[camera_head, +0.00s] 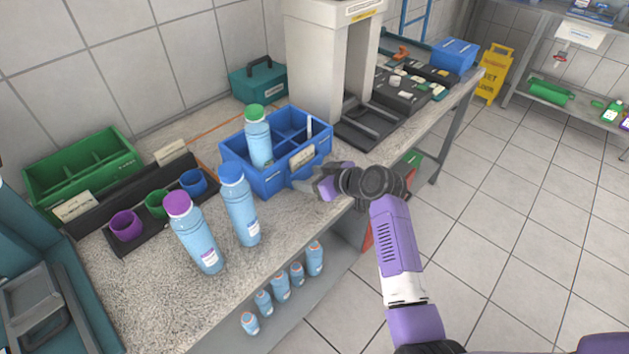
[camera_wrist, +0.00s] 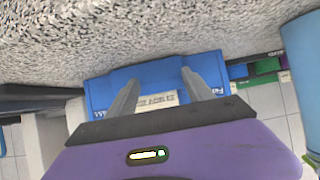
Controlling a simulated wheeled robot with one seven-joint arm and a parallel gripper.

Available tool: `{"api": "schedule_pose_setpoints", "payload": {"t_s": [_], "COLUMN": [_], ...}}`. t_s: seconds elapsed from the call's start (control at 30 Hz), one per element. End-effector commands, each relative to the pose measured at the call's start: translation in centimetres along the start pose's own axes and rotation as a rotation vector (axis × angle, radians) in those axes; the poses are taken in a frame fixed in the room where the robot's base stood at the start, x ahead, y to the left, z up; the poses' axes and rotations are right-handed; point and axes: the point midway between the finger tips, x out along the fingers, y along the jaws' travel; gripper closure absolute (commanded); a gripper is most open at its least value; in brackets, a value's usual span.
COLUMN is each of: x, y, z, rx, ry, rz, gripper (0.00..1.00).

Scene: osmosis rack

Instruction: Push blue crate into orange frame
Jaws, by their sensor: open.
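The blue crate (camera_head: 268,180) stands upright on the speckled counter, with a green-capped bottle (camera_head: 258,140) in one of its compartments. Thin orange lines of the orange frame (camera_head: 217,127) show on the counter behind the crate; the crate hides the rest. My gripper (camera_head: 308,186) is at the crate's near right side, by its labelled wall. In the wrist view the open, empty fingers (camera_wrist: 160,77) point at the blue crate wall (camera_wrist: 150,77) and its white label. I cannot tell whether the fingertips touch it.
A blue-capped bottle (camera_head: 240,206) and a purple-capped bottle (camera_head: 195,233) stand left of the crate, near the counter edge. A dark tray with coloured cups (camera_head: 126,225) lies further left. A white machine (camera_head: 316,65) stands behind right, with a teal box (camera_head: 257,82) behind.

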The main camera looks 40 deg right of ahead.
Motion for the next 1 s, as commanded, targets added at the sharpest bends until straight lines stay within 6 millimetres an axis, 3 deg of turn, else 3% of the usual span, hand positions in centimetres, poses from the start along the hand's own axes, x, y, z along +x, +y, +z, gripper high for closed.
{"api": "schedule_pose_setpoints", "payload": {"t_s": [0.47, 1.0], "x": [0.4, 2.9], "y": [-0.1, 0.0], "z": [-0.3, -1.7], "rx": [0.0, 0.0], "ry": [0.002, 0.001], "rz": [-0.001, -0.001], "gripper": [0.4, 0.4]}}
